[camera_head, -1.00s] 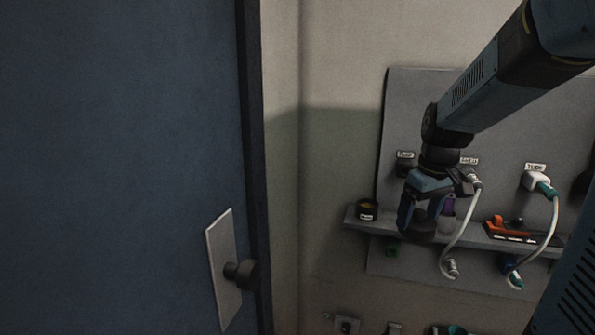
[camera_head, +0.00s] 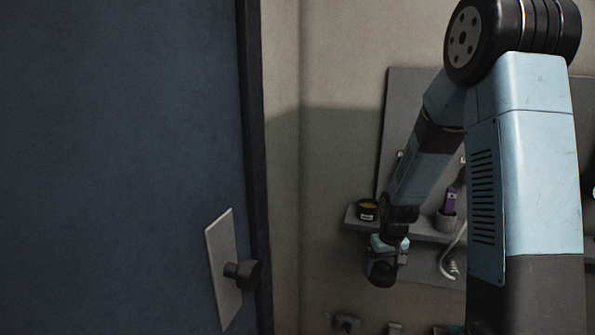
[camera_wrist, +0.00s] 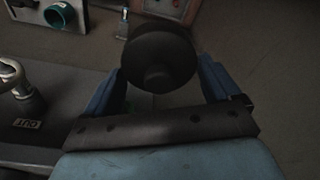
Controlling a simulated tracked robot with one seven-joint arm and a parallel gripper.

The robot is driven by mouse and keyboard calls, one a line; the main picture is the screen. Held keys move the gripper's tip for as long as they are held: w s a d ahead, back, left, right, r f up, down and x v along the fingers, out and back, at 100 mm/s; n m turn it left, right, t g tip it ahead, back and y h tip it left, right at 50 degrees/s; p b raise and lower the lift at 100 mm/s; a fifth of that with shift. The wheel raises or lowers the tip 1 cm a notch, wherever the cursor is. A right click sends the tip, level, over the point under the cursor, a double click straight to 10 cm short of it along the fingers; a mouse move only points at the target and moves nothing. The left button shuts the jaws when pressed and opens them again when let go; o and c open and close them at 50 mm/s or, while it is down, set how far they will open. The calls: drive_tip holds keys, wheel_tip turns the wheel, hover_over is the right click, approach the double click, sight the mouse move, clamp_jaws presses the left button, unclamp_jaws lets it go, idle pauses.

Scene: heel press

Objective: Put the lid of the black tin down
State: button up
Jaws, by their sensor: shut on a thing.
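The black tin (camera_head: 367,213) stands open at the left end of the wall shelf, with something yellowish inside and a white label on its front. My gripper (camera_head: 382,270) is below and in front of that shelf end, apart from the tin. It is shut on the lid, a dark round disc with a knob, which shows between the two blue fingers in the wrist view (camera_wrist: 160,62). In the head view the lid is a small dark shape at the gripper's end, hard to separate from it.
A blue door (camera_head: 120,150) with a dark knob fills the left. More items sit low on the wall. My arm hides the right side.

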drive_tip(key=w+f+m, duration=0.1)
drive_tip(key=w+f, duration=0.2)
drive_tip(key=f, duration=0.3)
drive_tip(key=w+a+f, duration=0.1)
drive_tip(key=w+f, duration=0.1)
drive_tip(key=f, duration=0.5)
drive_tip(key=shift+w+a+f+m, duration=0.25)
drive_tip(key=shift+w+f+m, duration=0.05)
drive_tip(key=shift+w+m, duration=0.1)
drive_tip(key=shift+w+r, duration=0.1)
